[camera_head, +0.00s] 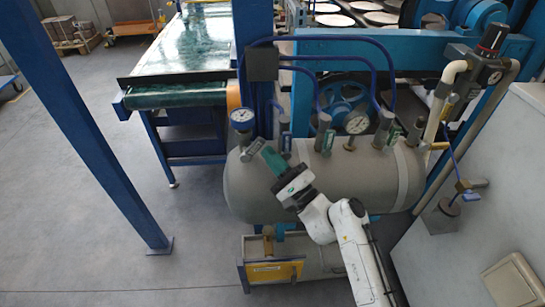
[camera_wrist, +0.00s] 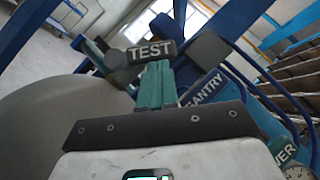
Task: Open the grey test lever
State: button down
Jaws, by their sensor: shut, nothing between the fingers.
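The grey test lever (camera_wrist: 152,52), with white TEST lettering on its dark end, is just beyond my fingertips in the wrist view. In the head view the test lever (camera_head: 254,148) is at the left end of the grey tank (camera_head: 330,188), near the left gauge. My gripper (camera_head: 268,154) has green fingers and reaches up over the tank, just right of this lever. In the wrist view my gripper (camera_wrist: 155,72) is shut with nothing between the fingers. Its tips overlap the lower edge of the TEST end; I cannot tell whether they touch. The lever's pivot is partly hidden.
A lever marked GANTRY (camera_wrist: 203,90) is close right of my fingers. Pressure gauges (camera_head: 242,117) (camera_head: 357,122), other levers (camera_head: 324,132) and blue hoses (camera_head: 335,42) crowd the tank top. A blue post (camera_head: 100,130) stands left; open floor (camera_head: 70,200) lies around it.

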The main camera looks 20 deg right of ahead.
aim_at(256, 142)
jog(key=shift+r+n+p, duration=0.25)
jog(key=shift+n+p, duration=0.05)
jog(key=shift+p, duration=0.2)
jog(key=shift+a+r+n+g+p, duration=0.1)
jog(key=shift+r+n+g+p, duration=0.1)
jog(key=shift+n+g+p, duration=0.3)
jog(key=r+n+g+p, duration=0.1)
jog(key=p, duration=0.1)
jog(key=r+n+p, duration=0.1)
jog(key=p, duration=0.2)
jog(key=shift+w+a+g+y, duration=0.1)
jog(key=shift+a+g+y, duration=0.25)
jog(key=shift+g+y, duration=0.05)
jog(key=shift+w+a+r+n+g+p, duration=0.1)
jog(key=shift+a+r+n+g+p, duration=0.2)
jog(key=shift+n+g+p, duration=0.65)
jog(key=shift+w+a+n+p, duration=0.1)
jog(key=shift+a+n+p, duration=0.15)
jog(key=shift+p, duration=0.5)
jog(key=shift+a, duration=0.1)
jog(key=shift+w+a+r, duration=0.1)
jog(key=shift+a+r, duration=0.05)
